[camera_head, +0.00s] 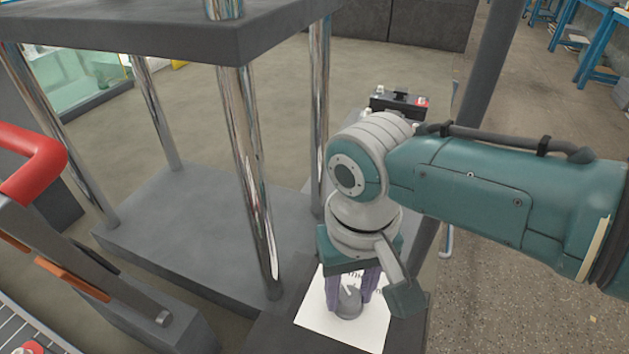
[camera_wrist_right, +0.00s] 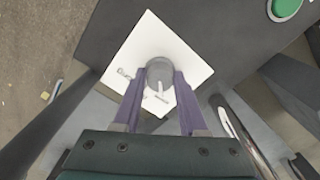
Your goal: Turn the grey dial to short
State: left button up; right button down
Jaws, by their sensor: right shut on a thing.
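The grey dial (camera_head: 348,303) sits on a white square plate (camera_head: 313,304) on a dark block, low in the head view. The dial also shows in the right wrist view (camera_wrist_right: 160,71), with a small white pointer line on it. My right gripper (camera_head: 351,291) comes down over it, its two purple fingers on either side of the dial. In the wrist view these fingers (camera_wrist_right: 160,80) are shut on the dial. Dark lettering on the plate is partly hidden and too small to read. My left gripper is not in view.
A dark rack with chrome posts (camera_head: 250,180) stands left of the dial. A red handle (camera_head: 30,165) is at the far left. A battery-like black box (camera_head: 400,103) is behind my right arm. A green round button (camera_wrist_right: 285,7) shows in the wrist view.

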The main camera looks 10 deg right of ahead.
aim_at(349, 295)
jog(key=shift+c, duration=2.2)
grip_release()
notch_tip(349, 295, up, 9)
jog(key=p, duration=0.4)
jog(key=shift+r, duration=0.5)
